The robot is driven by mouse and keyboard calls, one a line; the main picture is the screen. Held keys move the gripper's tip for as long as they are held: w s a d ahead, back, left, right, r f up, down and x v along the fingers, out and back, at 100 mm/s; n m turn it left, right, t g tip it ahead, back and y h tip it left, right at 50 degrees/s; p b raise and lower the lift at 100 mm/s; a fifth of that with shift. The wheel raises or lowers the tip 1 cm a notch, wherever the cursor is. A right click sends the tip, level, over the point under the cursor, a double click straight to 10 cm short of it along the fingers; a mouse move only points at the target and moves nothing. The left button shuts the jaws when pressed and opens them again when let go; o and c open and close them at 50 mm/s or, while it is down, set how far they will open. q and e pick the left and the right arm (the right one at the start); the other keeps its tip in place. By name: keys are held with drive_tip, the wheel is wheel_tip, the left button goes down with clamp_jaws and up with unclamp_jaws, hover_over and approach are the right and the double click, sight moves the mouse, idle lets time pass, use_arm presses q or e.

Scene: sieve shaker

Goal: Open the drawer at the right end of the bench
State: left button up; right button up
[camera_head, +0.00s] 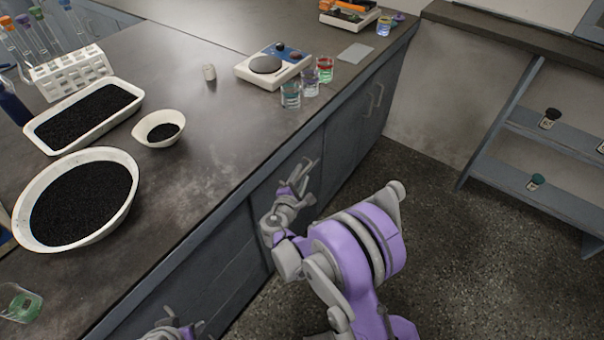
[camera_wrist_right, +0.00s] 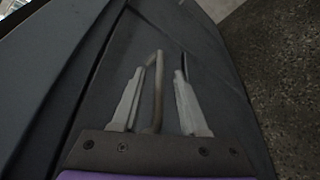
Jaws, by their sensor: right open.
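In the head view my right gripper (camera_head: 298,176) is at the dark blue-grey bench front (camera_head: 340,135), below the top's edge. In the right wrist view, the gripper (camera_wrist_right: 157,98) is open, with a metal bar handle (camera_wrist_right: 158,85) between its two fingers. The handle is nearer the left finger, and a gap shows to the right finger. The handle stands on a dark front panel (camera_wrist_right: 205,85) bounded by seams; it looks shut. In the head view the gripper largely hides this handle. My left gripper (camera_head: 182,328) is partly in view at the bottom edge.
The bench top (camera_head: 200,120) holds a black-filled tray (camera_head: 130,108), a large bowl (camera_head: 128,212), a small bowl (camera_head: 148,137), a scale (camera_head: 250,76) and small beakers (camera_head: 290,96). Further handles (camera_head: 375,98) are on the far front. Open floor (camera_head: 480,260) and a shelf (camera_head: 560,190) lie right.

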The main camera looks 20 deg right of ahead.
drive_tip(key=shift+x, duration=0.9)
drive_tip(key=shift+c, duration=0.2)
clamp_jaws()
idle(0.7)
